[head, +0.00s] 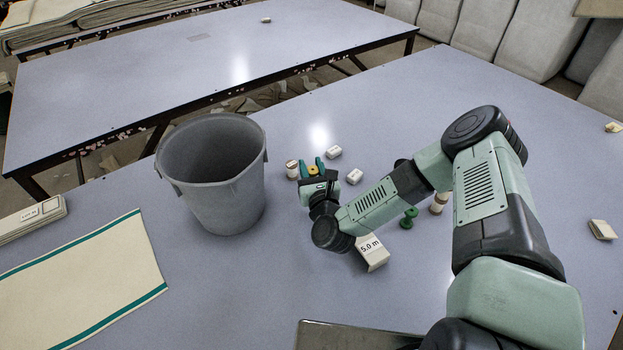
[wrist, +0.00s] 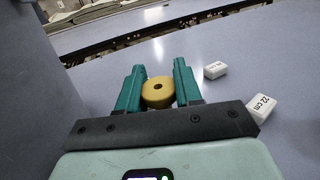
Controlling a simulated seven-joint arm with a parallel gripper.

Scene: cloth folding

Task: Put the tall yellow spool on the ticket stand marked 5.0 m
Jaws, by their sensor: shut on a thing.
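My gripper (head: 315,168) is shut on a yellow spool (head: 313,171), beside the grey bin. In the wrist view the spool (wrist: 158,92) sits between the two teal fingers (wrist: 159,88), its round end with a dark centre hole facing the camera. Its lower part is hidden, so its height and whether it touches the table cannot be told. The ticket stand marked 5.0 m (head: 373,252) is a white wedge on the table, below my forearm in the head view and partly covered by it. Its visible top looks bare.
A grey bin (head: 216,205) stands just left of my gripper. Two white labelled blocks (head: 334,152) (head: 354,176) lie to the right, one reading 22 cm in the wrist view (wrist: 262,107). A pale spool (head: 292,169), a green spool (head: 409,218) and a beige spool (head: 439,203) stand nearby.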

